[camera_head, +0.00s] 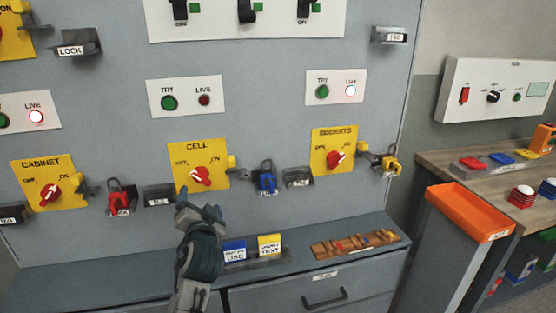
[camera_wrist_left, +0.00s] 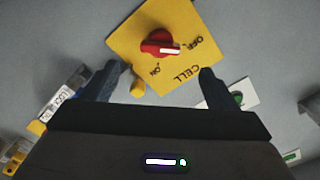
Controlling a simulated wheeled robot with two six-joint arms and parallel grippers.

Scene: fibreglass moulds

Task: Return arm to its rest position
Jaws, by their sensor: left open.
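My left gripper (camera_head: 197,205) is in front of the panel wall, just below the yellow CELL plate (camera_head: 185,154). In the left wrist view my gripper (camera_wrist_left: 166,72) is open with nothing between its fingers. That view also shows the CELL plate (camera_wrist_left: 178,20) with its red knob (camera_wrist_left: 157,42) beyond the fingertips. The knob's white mark points to the right there, on the OFF side. A yellow tab (camera_wrist_left: 138,88) at the plate's edge shows near one finger; I cannot tell whether they touch. My right gripper is not in view.
A red padlock (camera_head: 121,198) and a blue padlock (camera_head: 266,180) hang either side. Below stand blue and yellow cards (camera_head: 269,245) and a wooden tray (camera_head: 330,249) on a grey ledge (camera_head: 110,272). An orange tray (camera_head: 470,212) and a bench are at right.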

